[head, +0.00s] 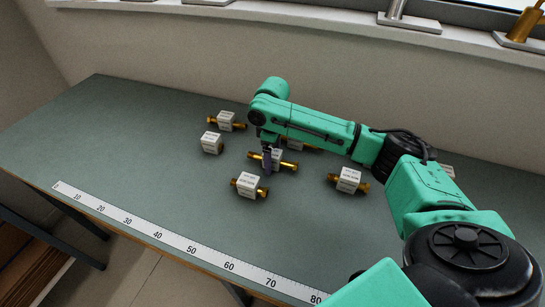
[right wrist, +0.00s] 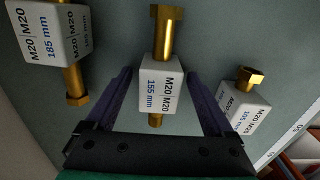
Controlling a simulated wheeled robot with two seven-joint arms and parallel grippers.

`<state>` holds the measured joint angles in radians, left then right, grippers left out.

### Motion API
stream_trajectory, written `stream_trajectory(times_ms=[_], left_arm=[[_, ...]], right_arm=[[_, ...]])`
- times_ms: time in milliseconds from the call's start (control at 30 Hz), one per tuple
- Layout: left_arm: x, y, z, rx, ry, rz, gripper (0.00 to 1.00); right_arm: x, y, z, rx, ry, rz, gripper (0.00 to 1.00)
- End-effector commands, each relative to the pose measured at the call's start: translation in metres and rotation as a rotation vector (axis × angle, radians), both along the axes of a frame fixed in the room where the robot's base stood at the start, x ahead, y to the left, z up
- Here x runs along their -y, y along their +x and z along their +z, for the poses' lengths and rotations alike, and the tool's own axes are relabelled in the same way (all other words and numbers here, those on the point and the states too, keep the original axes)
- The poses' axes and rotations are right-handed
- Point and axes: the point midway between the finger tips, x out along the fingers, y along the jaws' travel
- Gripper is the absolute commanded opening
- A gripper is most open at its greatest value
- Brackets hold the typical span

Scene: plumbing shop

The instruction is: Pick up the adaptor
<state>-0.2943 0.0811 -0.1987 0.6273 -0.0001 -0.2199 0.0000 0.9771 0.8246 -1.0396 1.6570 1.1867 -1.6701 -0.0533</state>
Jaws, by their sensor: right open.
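Several brass adaptors with white printed blocks lie on the grey-green table. My right gripper (head: 268,160) is over one adaptor (head: 289,164) near the middle of the group and partly hides it. In the right wrist view, the open fingers (right wrist: 159,76) stand on either side of this adaptor (right wrist: 157,85), labelled M20|M20, 155 mm. Gaps show on both sides of its block. Another adaptor (right wrist: 50,35), labelled M20|M20, 185 mm, is left of the fingers. A third (right wrist: 243,105), apparently marked 105 mm, is close outside the right finger. My left gripper is not in view.
More adaptors lie around: back left (head: 226,121), left (head: 212,143), front (head: 248,185) and right (head: 348,180); one (head: 298,145) is partly behind my arm. A ruler strip (head: 190,248) runs along the front edge. The table's left part is clear. A sill (head: 350,30) is behind.

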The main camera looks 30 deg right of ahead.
Motion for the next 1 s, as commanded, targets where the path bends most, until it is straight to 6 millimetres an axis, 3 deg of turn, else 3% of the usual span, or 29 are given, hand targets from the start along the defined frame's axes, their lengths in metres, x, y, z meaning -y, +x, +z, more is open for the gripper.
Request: stream_trajectory(times_ms=[233, 467, 767, 867, 1000], left_arm=[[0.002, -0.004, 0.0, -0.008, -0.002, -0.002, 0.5], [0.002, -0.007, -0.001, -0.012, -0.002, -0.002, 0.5], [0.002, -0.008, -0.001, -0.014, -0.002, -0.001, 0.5], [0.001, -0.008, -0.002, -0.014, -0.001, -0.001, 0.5], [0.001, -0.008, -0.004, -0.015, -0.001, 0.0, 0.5]], right_arm=[[0.0, 0.0, -0.005, 0.001, 0.0, 0.0, 0.88], [0.0, 0.0, -0.005, 0.001, 0.0, 0.0, 0.0], [0.0, 0.001, -0.003, 0.003, 0.0, 0.0, 0.0], [0.0, 0.001, 0.005, 0.004, 0.001, 0.0, 0.0], [0.0, 0.001, 0.029, 0.006, 0.001, 0.001, 0.0]])
